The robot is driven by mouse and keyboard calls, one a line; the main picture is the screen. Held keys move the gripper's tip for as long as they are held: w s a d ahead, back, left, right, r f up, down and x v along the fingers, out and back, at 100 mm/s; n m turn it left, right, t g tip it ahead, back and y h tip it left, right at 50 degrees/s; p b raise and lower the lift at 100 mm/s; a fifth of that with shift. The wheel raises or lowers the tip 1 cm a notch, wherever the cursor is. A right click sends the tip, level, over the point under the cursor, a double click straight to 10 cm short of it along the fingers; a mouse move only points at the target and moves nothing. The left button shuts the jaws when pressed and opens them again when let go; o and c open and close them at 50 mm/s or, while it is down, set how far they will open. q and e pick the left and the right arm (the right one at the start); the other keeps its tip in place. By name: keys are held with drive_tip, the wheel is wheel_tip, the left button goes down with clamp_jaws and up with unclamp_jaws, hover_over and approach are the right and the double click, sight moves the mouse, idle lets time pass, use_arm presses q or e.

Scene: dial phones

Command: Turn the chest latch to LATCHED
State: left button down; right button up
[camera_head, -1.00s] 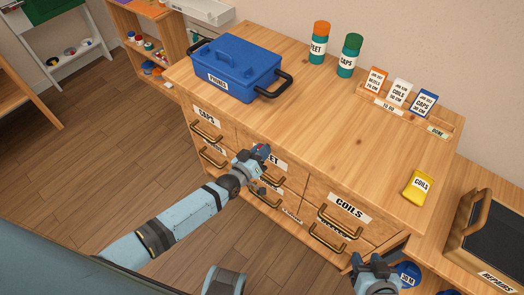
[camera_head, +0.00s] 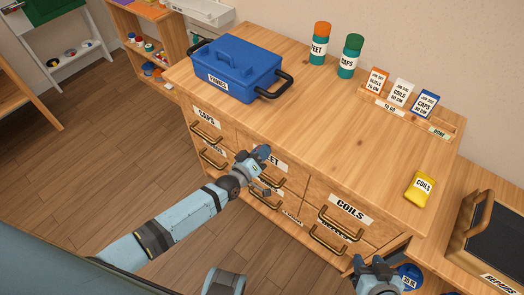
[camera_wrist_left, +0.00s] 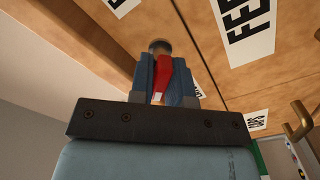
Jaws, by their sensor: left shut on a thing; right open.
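The wooden drawer chest (camera_head: 300,117) stands in the middle of the head view. My left gripper (camera_head: 262,154) is at its front, beside the label ending in "EET". In the left wrist view, my left gripper (camera_wrist_left: 166,82) is shut on a red latch lever (camera_wrist_left: 161,78), with a round metal-and-brown end (camera_wrist_left: 160,46) showing beyond the fingertips against the wood. The fingers hide most of the latch, and I cannot read its position marks. My right gripper (camera_head: 380,264) is open near the chest's lower right corner.
A blue "PHONES" box (camera_head: 236,68) sits on top at the left. Two jars (camera_head: 320,43), a card rack (camera_head: 405,112) and a yellow "COILS" item (camera_head: 420,188) are also on top. Brass drawer handles (camera_head: 335,226) stick out from the front. A "REPAIRS" tray (camera_head: 490,235) stands at the right.

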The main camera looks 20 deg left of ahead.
use_arm(q)
drive_tip(key=c, duration=1.4)
unclamp_jaws()
drive_tip(key=shift+c, duration=0.2)
drive_tip(key=shift+s, duration=0.1)
drive_tip(key=v, duration=1.3)
drive_tip(key=shift+s, duration=0.3)
drive_tip(key=shift+a, duration=0.1)
